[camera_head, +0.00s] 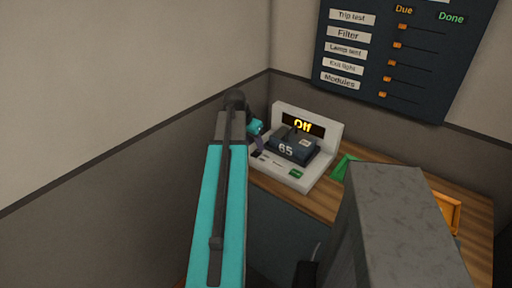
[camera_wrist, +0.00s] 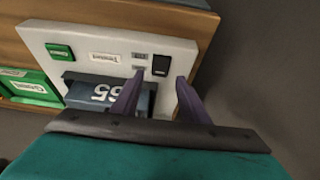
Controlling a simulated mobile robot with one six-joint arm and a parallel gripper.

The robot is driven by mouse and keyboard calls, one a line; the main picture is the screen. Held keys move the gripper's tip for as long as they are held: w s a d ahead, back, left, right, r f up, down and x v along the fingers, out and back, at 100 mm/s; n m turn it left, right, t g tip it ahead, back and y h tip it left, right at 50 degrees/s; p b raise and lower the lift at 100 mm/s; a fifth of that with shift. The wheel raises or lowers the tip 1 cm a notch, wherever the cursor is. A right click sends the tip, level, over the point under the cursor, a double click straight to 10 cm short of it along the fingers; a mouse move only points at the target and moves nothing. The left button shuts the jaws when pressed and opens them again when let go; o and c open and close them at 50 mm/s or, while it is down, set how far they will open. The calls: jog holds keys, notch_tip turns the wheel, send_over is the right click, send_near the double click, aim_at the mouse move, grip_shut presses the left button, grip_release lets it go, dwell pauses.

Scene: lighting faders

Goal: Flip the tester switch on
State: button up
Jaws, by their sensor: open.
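The white tester (camera_head: 322,133) stands on the wooden bench against the wall, and its display (camera_head: 303,125) reads "Off". A dark module marked 65 (camera_head: 292,145) sits on it. In the wrist view, the tester's black switch (camera_wrist: 161,66) is near the panel's edge, beside small grey labels, with a green patch (camera_wrist: 59,51) at the other end. My gripper (camera_wrist: 160,82) is open and empty, its two purple fingers pointing at the panel on either side of the switch in the picture; I cannot tell whether they touch it. In the head view, my arm partly hides the gripper (camera_head: 259,145).
A green tray (camera_wrist: 20,78) with a label lies beside the tester, and an orange tray (camera_head: 450,212) is further right on the bench (camera_head: 400,160). A dark board (camera_head: 415,55) with Due and Done columns and orange sliders hangs on the wall above.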

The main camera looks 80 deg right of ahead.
aim_at(256, 153)
jog(key=shift+x, duration=1.7)
